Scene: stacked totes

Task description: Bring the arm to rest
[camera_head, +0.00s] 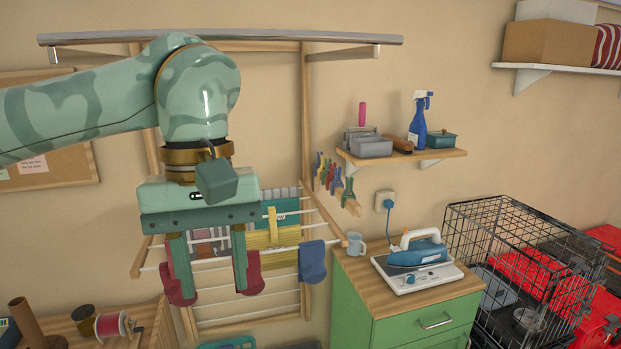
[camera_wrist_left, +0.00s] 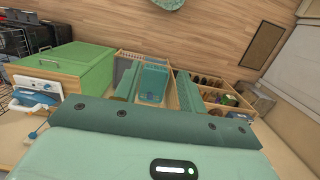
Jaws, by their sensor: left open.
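My left arm (camera_head: 80,112), pale green with darker patches, comes in from the left in the head view and bends down at a rounded joint. My left gripper (camera_head: 212,290) hangs fingers down in front of the wall drying rack (camera_head: 306,120). Its two green fingers are apart with nothing held between them. The gripper also shows in the left wrist view (camera_wrist_left: 157,72), fingers spread, with a teal bin (camera_wrist_left: 153,84) seen beyond the gap. Whether the fingers touch the rack's cloths cannot be told. My right gripper is not in view.
Socks (camera_head: 312,262) and cloths hang on the rack. A green cabinet (camera_head: 420,322) with an iron (camera_head: 417,252) stands to the right, beside a black wire crate (camera_head: 500,215). A small shelf (camera_head: 400,158) holds a spray bottle (camera_head: 418,122). A wooden bench (camera_head: 150,318) is at lower left.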

